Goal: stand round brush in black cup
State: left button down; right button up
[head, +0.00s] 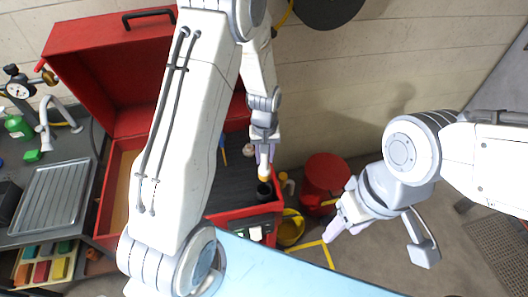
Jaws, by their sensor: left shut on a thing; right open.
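My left gripper (265,166) reaches over the right part of the open red tool chest. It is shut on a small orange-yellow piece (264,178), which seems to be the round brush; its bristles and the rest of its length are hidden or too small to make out. The black cup (264,193) stands directly below, at the right end of the chest's dark top. The held piece is right at the cup's mouth; I cannot tell whether its lower end is inside. My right gripper (343,217) is open and empty, to the right, above the floor.
The red chest (110,185) has its lid (95,65) raised at the back. Small tools (223,152) lie on its dark top. A red bin (325,178) and a yellow bucket (291,229) stand right of it. A sink unit (50,195) is at the left. A light blue surface (270,275) lies in front.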

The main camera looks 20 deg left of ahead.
aim_at(264, 168)
pick_arm(q)
jog(key=shift+f+b, duration=2.4)
jog(key=shift+f, duration=0.65)
jog(key=shift+f+b, duration=1.8)
jog(key=shift+f, duration=0.7)
jog(key=c, duration=0.5)
grip_release()
notch_tip(264, 168, up, 11)
jog(key=shift+f+b, duration=0.2)
jog(key=shift+b, duration=0.65)
